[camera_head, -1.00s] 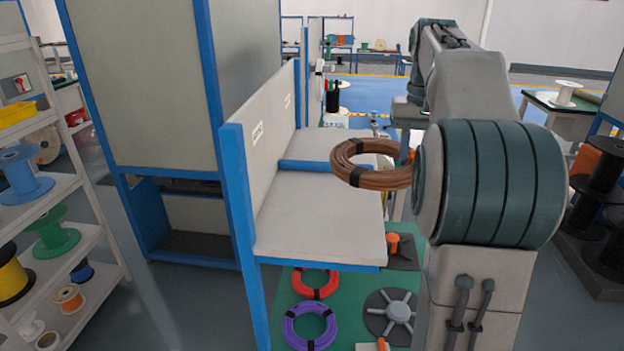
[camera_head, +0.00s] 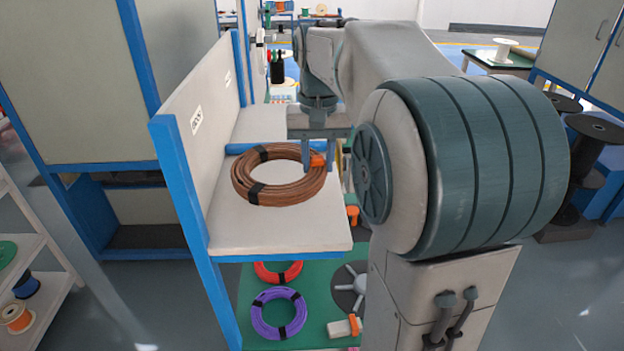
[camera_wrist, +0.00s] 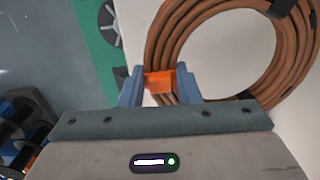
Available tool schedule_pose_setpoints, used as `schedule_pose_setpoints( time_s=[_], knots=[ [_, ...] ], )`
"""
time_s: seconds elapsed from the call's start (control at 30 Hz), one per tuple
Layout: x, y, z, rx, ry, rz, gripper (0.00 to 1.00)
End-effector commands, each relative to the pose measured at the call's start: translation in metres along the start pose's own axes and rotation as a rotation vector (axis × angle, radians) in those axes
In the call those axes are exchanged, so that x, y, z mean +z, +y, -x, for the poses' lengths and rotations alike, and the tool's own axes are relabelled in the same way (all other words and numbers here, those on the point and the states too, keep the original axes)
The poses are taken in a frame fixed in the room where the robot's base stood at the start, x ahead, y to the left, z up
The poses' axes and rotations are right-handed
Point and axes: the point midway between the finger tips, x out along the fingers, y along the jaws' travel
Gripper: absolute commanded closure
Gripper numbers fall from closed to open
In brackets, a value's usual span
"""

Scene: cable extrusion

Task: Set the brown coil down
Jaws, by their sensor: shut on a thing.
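The brown coil (camera_head: 272,188) is a ring of cable with black bands and an orange clip. In the head view it is over the front section of the white shelf (camera_head: 270,229), lying flat; whether it touches the surface is hard to tell. My gripper (camera_head: 322,160) is at the coil's right side. In the wrist view my gripper (camera_wrist: 160,88) is shut on the orange clip (camera_wrist: 160,80) of the coil (camera_wrist: 160,42), with a finger on each side. Part of the coil's right edge is hidden by the gripper.
A blue divider (camera_head: 248,148) crosses the shelf behind the coil. A white panel with a blue post (camera_head: 196,200) bounds it on the left. Below, a red coil (camera_head: 278,272) and a purple coil (camera_head: 279,312) lie on a green surface (camera_head: 238,312).

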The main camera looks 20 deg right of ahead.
Motion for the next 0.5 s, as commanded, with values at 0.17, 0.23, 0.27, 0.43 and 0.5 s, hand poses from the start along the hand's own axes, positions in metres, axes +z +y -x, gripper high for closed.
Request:
schedule_pose_setpoints(
  time_s=[0.17,0.23,0.27,0.43,0.5],
  knots=[
    [0.008,-0.010,-0.007,0.000,0.001,0.001,1.00],
    [0.009,-0.010,-0.014,0.000,-0.001,0.001,1.00],
    [0.009,-0.010,-0.018,0.000,-0.002,0.001,1.00],
    [0.009,-0.010,-0.042,0.000,-0.001,0.000,1.00],
    [0.009,-0.010,-0.046,-0.001,0.000,0.000,1.00]
  ],
)
